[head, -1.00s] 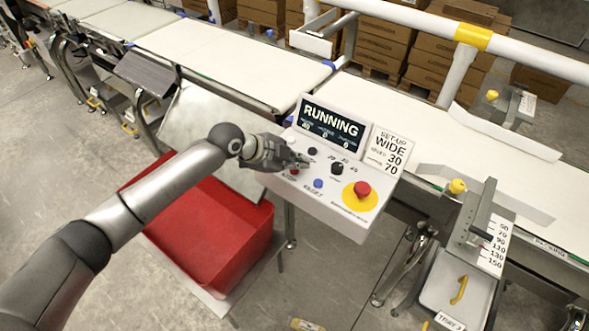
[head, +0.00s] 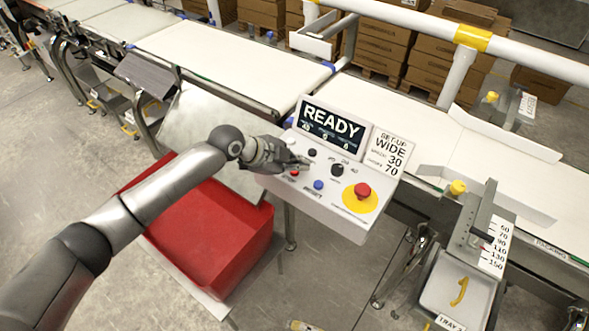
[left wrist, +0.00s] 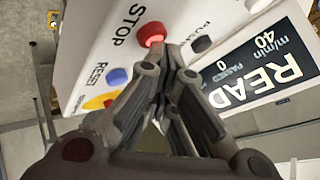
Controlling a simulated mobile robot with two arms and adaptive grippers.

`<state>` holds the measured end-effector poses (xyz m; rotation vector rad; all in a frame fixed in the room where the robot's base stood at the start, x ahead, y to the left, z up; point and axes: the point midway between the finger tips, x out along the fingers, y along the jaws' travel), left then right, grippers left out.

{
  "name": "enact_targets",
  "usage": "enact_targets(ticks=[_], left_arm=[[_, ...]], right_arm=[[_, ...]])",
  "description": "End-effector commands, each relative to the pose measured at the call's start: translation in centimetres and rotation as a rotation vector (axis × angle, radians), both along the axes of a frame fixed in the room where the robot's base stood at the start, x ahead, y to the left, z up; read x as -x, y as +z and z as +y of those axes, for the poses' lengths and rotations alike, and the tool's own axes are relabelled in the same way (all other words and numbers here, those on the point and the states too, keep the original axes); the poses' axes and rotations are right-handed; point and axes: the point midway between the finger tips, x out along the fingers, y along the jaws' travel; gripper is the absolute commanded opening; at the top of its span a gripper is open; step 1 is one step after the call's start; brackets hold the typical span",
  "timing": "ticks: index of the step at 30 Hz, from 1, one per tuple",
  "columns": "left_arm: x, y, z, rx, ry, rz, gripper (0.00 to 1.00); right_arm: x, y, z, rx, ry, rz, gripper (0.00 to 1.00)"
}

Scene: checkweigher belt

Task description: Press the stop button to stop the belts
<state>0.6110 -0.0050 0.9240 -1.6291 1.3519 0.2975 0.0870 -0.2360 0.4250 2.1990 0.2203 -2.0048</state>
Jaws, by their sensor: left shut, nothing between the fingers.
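The control panel (head: 318,200) stands in front of the belts, and its display (head: 331,128) reads READY. The red stop button (left wrist: 151,33), marked STOP, looks lit in the left wrist view; in the head view it shows small (head: 295,173) beside my fingers. My left gripper (head: 300,163) is shut and empty over the panel's left side. In the left wrist view its fingertips (left wrist: 172,48) are right at the stop button's edge; I cannot tell whether they touch it. My right gripper is not in view.
A blue reset button (head: 318,185), a black knob (head: 337,170) and a red emergency button (head: 362,189) on yellow share the panel. A red bin (head: 215,240) stands below my left arm. White belts (head: 235,62) run behind the panel.

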Motion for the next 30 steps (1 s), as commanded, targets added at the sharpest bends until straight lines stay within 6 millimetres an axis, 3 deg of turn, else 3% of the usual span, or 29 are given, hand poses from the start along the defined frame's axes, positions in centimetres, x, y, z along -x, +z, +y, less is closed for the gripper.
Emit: enact_targets(ticks=[6, 18, 30], left_arm=[[0.0, 1.2, 0.0, -0.001, 0.0, 0.001, 0.0], [0.0, 1.5, 0.0, -0.001, 0.001, 0.0, 0.0], [0.0, 5.4, 0.0, 0.0, -0.001, -0.002, 0.0]], right_arm=[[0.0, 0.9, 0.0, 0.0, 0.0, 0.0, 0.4], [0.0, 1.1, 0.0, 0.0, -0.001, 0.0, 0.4], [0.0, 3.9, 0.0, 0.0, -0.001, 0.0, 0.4]])
